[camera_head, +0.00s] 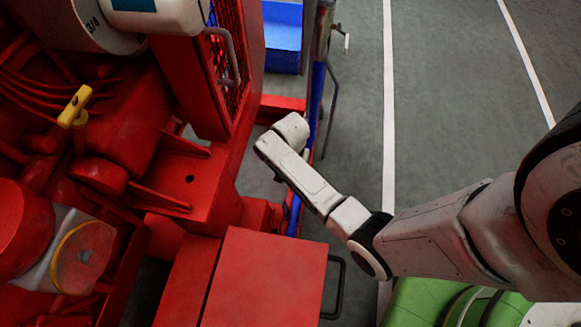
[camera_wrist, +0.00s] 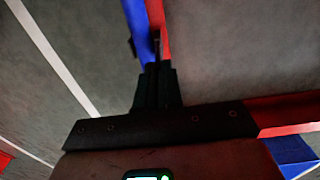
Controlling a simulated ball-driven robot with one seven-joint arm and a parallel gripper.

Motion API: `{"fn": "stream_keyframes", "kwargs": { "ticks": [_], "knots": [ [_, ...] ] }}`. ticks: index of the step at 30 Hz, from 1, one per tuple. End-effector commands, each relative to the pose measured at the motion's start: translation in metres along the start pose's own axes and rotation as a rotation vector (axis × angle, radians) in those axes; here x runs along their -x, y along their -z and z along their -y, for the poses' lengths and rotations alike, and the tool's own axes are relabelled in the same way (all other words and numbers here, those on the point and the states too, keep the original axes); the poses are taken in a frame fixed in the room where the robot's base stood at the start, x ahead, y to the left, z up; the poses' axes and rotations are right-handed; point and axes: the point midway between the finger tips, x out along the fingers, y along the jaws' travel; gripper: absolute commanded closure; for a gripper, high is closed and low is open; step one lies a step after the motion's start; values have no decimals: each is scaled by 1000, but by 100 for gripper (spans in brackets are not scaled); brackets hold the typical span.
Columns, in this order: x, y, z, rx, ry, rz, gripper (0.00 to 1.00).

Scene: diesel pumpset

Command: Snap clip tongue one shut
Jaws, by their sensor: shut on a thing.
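My gripper (camera_wrist: 155,68) shows in the wrist view with its two dark fingers close together. They are shut on a small thin dark piece (camera_wrist: 157,42), which may be the clip tongue; its shape is too small and dark to make out. The piece lies where a blue bar (camera_wrist: 137,20) and a red bar (camera_wrist: 161,15) run side by side. In the head view my arm reaches down to the gap beside the red machine (camera_head: 200,190), near the blue rail (camera_head: 313,105). My fingers and the clip are hidden there.
A red box (camera_head: 265,280) with a black handle (camera_head: 336,285) stands close below my arm. A blue bin (camera_head: 283,35) is at the top. A yellow handle (camera_head: 75,105) sits on the machine. Grey floor with white lines lies open on the right.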

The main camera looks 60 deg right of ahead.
Motion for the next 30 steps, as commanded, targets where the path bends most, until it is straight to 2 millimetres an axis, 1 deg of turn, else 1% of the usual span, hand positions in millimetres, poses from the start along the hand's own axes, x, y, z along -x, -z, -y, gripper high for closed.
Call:
{"fn": "stream_keyframes", "kwargs": {
  "ticks": [1,4,11,21,30],
  "knots": [
    [4,-1,-5,-3,24,2,100],
    [4,-1,-11,-4,91,2,100],
    [0,-1,-29,-8,294,2,100],
    [-20,0,-54,-10,619,-2,100],
    [-40,1,-72,-9,905,-3,100]
  ]
}}
